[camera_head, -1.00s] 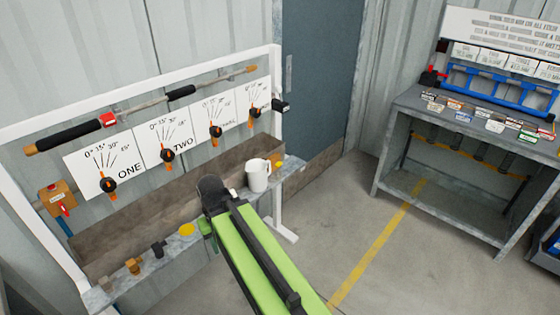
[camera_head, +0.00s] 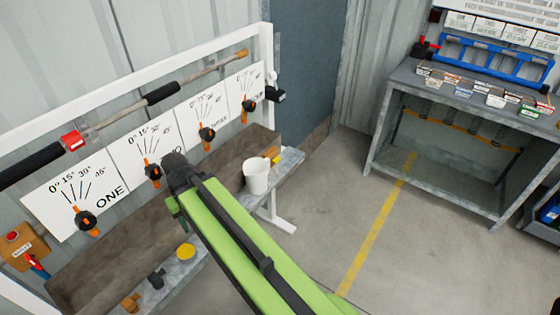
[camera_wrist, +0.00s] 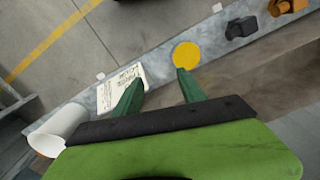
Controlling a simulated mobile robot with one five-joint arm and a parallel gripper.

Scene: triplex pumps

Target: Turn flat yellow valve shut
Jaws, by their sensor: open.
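A flat round yellow valve (camera_head: 186,251) sits on the narrow grey ledge below the panel of dials. It also shows in the wrist view (camera_wrist: 186,55), near the top middle. My gripper (camera_head: 176,190) is above the ledge, in front of the dial panel. In the wrist view its two green fingers (camera_wrist: 160,76) are apart with nothing between them. The right fingertip appears just below the yellow valve's edge there; I cannot tell whether they touch. The valve lies beyond the right finger, not between the fingers.
A white mug (camera_head: 257,177) stands on the ledge to the right. A printed card (camera_wrist: 120,95) lies on it, and dark (camera_head: 156,279) and brown (camera_head: 131,301) fittings sit left of the valve. The dial panel (camera_head: 150,145) stands behind. A workbench (camera_head: 395,90) stands right; the floor between is clear.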

